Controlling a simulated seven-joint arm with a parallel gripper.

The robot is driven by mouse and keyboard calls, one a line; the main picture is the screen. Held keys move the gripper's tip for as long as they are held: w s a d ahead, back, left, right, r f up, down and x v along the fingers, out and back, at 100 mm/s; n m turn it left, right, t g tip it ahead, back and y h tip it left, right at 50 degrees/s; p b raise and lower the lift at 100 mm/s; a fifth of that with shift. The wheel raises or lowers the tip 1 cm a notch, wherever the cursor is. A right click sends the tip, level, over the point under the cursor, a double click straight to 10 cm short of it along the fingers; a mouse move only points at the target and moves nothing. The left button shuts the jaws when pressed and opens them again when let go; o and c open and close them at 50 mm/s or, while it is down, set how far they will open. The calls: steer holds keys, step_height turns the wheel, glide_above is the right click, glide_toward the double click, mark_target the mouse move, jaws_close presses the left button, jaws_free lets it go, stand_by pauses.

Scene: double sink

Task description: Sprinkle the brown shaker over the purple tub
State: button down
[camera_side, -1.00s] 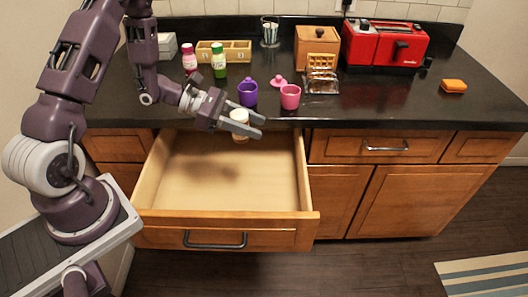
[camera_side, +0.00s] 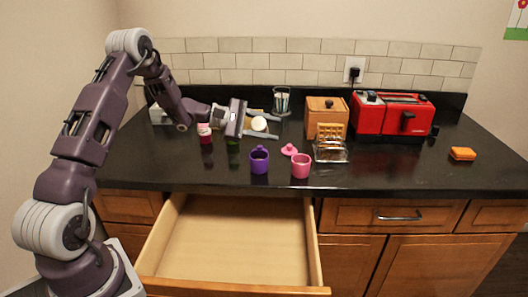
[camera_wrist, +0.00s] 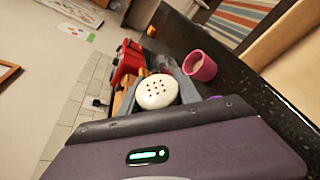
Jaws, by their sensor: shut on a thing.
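My gripper (camera_side: 276,126) is shut on the brown shaker (camera_side: 259,124), whose white rounded lid faces the side camera. The wrist view shows the holes in the lid of the shaker (camera_wrist: 156,91) between my fingers; its brown body is mostly hidden. The shaker is held in the air and looks tilted. The purple tub (camera_side: 259,161) stands upright on the black counter, below my gripper in the side view. Only a sliver of purple shows at the gripper's edge in the wrist view.
A pink cup (camera_side: 301,167) and a pink lid (camera_side: 289,149) are right of the tub. A toast rack (camera_side: 331,146), wooden box (camera_side: 326,114) and red toaster (camera_side: 393,118) stand farther right. Bottles, including a pink one (camera_side: 206,134), are behind left. An open drawer (camera_side: 235,245) juts out below.

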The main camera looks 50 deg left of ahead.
steer(key=shift+w+a+r, duration=0.25)
steer(key=shift+w+a, duration=0.05)
steer(key=shift+w, duration=0.05)
steer(key=f+m+t, duration=0.1)
steer(key=m, duration=0.2)
steer(key=f+m+t, duration=0.1)
steer(key=m, duration=0.2)
steer(key=f+m+t, duration=0.1)
steer(key=m+t, duration=0.1)
steer(key=m, duration=0.1)
steer(key=shift+w+a+f+h, duration=0.1)
steer(key=shift+w+a+h, duration=0.15)
steer(key=shift+w+h, duration=0.15)
